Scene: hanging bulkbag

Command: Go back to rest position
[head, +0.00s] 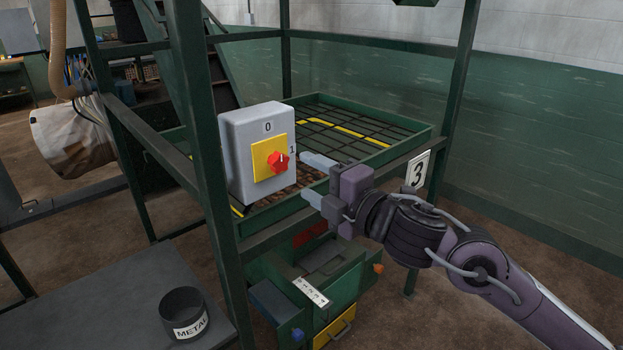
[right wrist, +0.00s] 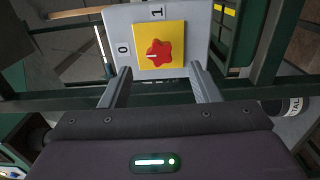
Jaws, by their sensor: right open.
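The grey switch box (head: 250,130) is mounted on the green frame in the middle of the head view. It has a yellow plate (head: 262,168) and a red rotary knob (head: 278,162), with a 0 above and a 1 to the right. The knob's white mark seems to point to the 0 side. My right gripper (head: 306,178) is open and empty, just right of the box, its fingers pointing at the knob and apart from it. In the right wrist view the knob (right wrist: 159,53) shows between the spread fingers (right wrist: 158,82). My left gripper is not in view.
A green post (head: 205,150) stands left of the box. Behind it lies a green grid tray (head: 415,132). A number 3 sign (head: 418,170) hangs on the right rail. A METAL bin (head: 183,300) stands on the grey surface at lower left. Floor right of the frame is clear.

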